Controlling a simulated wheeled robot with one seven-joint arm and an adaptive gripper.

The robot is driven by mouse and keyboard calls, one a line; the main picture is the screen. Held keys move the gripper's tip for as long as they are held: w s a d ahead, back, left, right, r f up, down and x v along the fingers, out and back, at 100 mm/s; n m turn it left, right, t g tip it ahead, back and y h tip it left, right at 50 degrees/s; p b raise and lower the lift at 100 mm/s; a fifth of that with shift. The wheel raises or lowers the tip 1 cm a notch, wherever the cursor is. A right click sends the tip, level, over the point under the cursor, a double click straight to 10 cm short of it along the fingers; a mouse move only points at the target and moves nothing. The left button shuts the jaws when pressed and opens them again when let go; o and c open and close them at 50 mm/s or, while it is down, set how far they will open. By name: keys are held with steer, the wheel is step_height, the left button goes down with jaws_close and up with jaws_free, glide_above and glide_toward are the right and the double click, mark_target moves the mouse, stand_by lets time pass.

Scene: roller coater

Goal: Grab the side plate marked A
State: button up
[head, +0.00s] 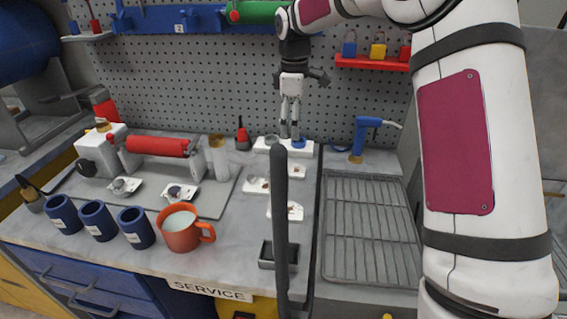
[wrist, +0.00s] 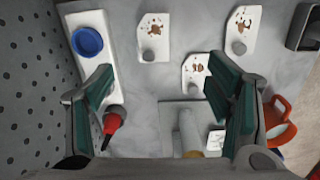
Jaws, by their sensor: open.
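Several small white plates with brown marks and grey round knobs lie on the bench: a back one (head: 299,172), a front one (head: 294,212) and a left one (head: 253,186). The wrist view shows the back one (wrist: 153,32), the front one (wrist: 241,32) and the left one (wrist: 195,68). I cannot read a letter A on any of them, so I cannot tell which is the side plate. My gripper (head: 290,132) is open and empty, pointing down near the white strip at the back. Its two fingers (wrist: 160,80) are spread wide in the wrist view.
The white strip (wrist: 100,60) carries a blue ring (wrist: 88,42). The roller coater (head: 157,146) with its red roller stands left. An orange mug (head: 182,230) and blue cups (head: 97,220) line the front. A dark tray (head: 265,256) and wire rack (head: 370,225) are right.

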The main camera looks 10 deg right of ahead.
steer(key=w+f, duration=0.2)
glide_above(290, 169)
steer(key=f, duration=0.7)
steer(key=shift+d+f+p, duration=0.2)
steer(key=shift+d+p, duration=0.05)
steer(key=shift+p, duration=0.15)
steer(key=shift+a+f+p, duration=0.15)
steer(key=shift+f+p, duration=0.1)
steer(key=shift+f, duration=1.25)
steer(key=shift+a+f+p, duration=0.1)
steer(key=shift+f+p, duration=0.15)
steer(key=shift+f, duration=1.25)
steer(key=shift+w, duration=0.1)
steer(key=c, duration=1.4)
